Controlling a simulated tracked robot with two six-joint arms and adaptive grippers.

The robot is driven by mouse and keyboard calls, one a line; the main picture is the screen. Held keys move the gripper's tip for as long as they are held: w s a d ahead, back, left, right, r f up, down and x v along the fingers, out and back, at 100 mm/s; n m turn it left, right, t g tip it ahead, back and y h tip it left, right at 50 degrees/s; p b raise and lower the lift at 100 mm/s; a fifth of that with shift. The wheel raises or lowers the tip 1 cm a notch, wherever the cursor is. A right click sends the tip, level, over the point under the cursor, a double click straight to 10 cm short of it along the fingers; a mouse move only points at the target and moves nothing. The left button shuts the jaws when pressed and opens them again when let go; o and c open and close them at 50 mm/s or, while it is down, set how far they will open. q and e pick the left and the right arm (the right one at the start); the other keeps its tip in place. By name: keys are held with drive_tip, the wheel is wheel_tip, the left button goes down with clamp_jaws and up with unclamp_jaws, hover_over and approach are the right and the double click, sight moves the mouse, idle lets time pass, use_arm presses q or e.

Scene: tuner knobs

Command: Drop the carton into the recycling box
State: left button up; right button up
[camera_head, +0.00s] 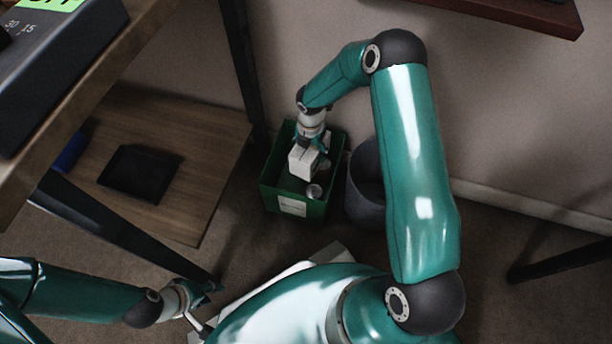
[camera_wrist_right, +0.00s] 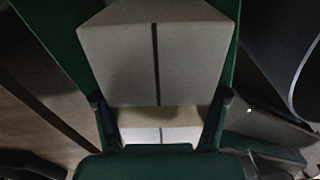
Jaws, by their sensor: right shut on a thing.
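The white carton (camera_head: 302,163) is held by my right gripper (camera_head: 313,146) over the opening of the green recycling box (camera_head: 292,206) on the floor. In the right wrist view the carton (camera_wrist_right: 120,65) fills the space ahead, a dark line across its face. The fingers of my right gripper (camera_wrist_right: 160,103) stand on either side of it. How deep the carton is inside the box is hard to tell. My left gripper (camera_head: 203,292) is low at the left, away from the box; its jaws are too small and dark to read.
A dark round bin (camera_head: 366,190) stands right beside the box. A wooden shelf (camera_head: 190,190) with a black tray (camera_head: 140,174) lies left, with dark table legs around it. The wall is close behind.

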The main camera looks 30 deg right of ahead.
wheel_tip(320, 180, down, 2)
drive_tip(key=shift+f+b, duration=0.1)
drive_tip(key=shift+b, duration=0.45)
drive_tip(key=o, duration=1.8)
wheel_tip(320, 180, up, 12)
